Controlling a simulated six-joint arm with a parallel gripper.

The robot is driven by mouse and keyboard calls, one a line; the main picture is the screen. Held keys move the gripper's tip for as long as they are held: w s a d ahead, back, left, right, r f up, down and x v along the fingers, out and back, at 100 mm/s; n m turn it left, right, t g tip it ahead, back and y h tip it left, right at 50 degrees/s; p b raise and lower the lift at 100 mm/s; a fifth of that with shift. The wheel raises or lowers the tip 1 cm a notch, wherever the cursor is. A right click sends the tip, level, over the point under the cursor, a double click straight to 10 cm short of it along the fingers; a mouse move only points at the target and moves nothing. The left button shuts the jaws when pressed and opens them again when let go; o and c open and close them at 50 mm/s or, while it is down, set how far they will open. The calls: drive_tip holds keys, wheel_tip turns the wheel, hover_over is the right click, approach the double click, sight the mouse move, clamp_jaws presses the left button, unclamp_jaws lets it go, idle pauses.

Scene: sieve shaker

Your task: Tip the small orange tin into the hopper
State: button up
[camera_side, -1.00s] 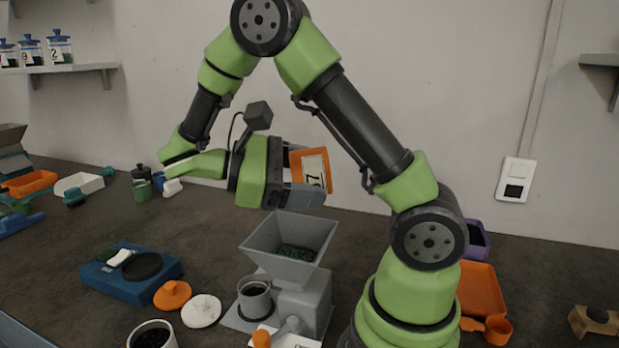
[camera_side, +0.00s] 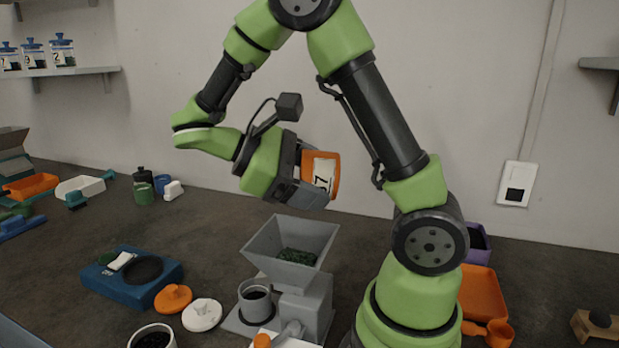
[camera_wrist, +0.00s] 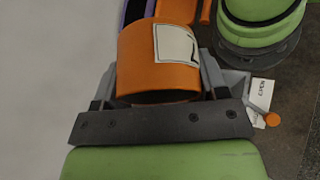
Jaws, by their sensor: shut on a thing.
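My gripper (camera_side: 303,190) is shut on the small orange tin (camera_side: 333,173), which has a white label with a dark mark. The tin is tilted and held in the air above the grey hopper (camera_side: 270,240), apart from it. Dark green grains (camera_side: 297,257) lie in the bottom of the hopper. In the wrist view the orange tin (camera_wrist: 140,55) sits between the grey fingers (camera_wrist: 222,85), its label turned up and to the right.
A grey cup (camera_side: 255,303) with dark contents stands beside the hopper's body. A blue scale (camera_side: 165,292), an orange lid (camera_side: 173,298) and a white lid (camera_side: 202,315) lie to the left. An orange tray (camera_side: 481,292) and a purple bin (camera_side: 476,243) are right, behind my base.

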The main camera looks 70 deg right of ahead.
drive_tip(key=t, duration=0.1)
drive_tip(key=t+y, duration=0.1)
drive_tip(key=t, duration=0.1)
drive_tip(key=shift+s+d+r, duration=0.1)
drive_tip(key=shift+s+r, duration=0.15)
drive_tip(key=shift+s, duration=0.05)
drive_tip(key=shift+t+y, duration=0.5)
drive_tip(key=shift+t, duration=0.1)
drive_tip(key=t, duration=0.1)
drive_tip(key=t+y, duration=0.1)
drive_tip(key=t, duration=0.1)
drive_tip(key=shift+s+d+r+m+t, duration=0.1)
drive_tip(key=shift+s+r+m+t, duration=0.1)
drive_tip(key=shift+m+t, duration=0.15)
drive_tip(key=shift+y, duration=0.3)
drive_tip(key=shift+t, duration=0.25)
drive_tip(key=t, duration=0.2)
drive_tip(key=t+y, duration=0.1)
drive_tip(key=t, duration=0.1)
drive_tip(key=shift+r+m+y, duration=0.15)
drive_tip(key=shift+m+y, duration=0.1)
drive_tip(key=shift+y, duration=0.05)
drive_tip(key=shift+w, duration=0.1)
